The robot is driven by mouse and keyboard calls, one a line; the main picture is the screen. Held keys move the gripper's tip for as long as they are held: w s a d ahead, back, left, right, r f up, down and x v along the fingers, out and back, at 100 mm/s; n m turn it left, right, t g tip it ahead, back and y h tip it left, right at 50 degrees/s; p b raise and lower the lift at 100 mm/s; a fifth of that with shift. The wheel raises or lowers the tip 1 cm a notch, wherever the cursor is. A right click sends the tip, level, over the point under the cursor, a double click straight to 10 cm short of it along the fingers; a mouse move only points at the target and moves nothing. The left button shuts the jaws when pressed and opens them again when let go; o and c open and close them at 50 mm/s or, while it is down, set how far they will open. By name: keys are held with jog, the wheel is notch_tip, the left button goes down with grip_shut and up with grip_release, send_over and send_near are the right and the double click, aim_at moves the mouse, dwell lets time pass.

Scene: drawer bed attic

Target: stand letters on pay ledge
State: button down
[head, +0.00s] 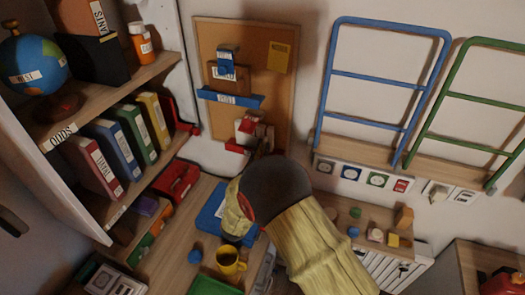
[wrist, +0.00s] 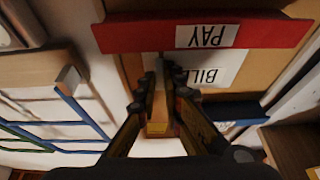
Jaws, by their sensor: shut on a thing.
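The red pay ledge (head: 236,148) is low on the cork board, partly hidden by my arm in the head view. In the wrist view the red ledge (wrist: 130,35) crosses the top, its PAY label upside down. A letter with a white BILL label (wrist: 222,70) is beside the ledge, partly behind my finger. My gripper (wrist: 160,85) is shut on a tan letter (wrist: 158,112), seen nearly edge-on between the fingers, close to the ledge. I cannot tell whether the held letter touches the ledge. My arm hides the fingertips in the head view.
A blue ledge (head: 230,97) holding letters is higher on the cork board (head: 205,35), with a yellow notice (head: 280,57). Blue rails (head: 325,75) stand to the right, a bookshelf (head: 100,105) to the left. A yellow mug (head: 229,265) is on the desk below.

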jog(key=shift+f, duration=0.2)
jog(key=c, duration=2.4)
grip_release()
jog(key=shift+f, duration=0.1)
jog(key=o, duration=0.5)
jog(key=shift+r, duration=0.2)
jog(key=shift+s+r, duration=0.1)
jog(key=shift+r, duration=0.05)
jog(key=p+v, duration=0.1)
jog(key=v, duration=1.1)
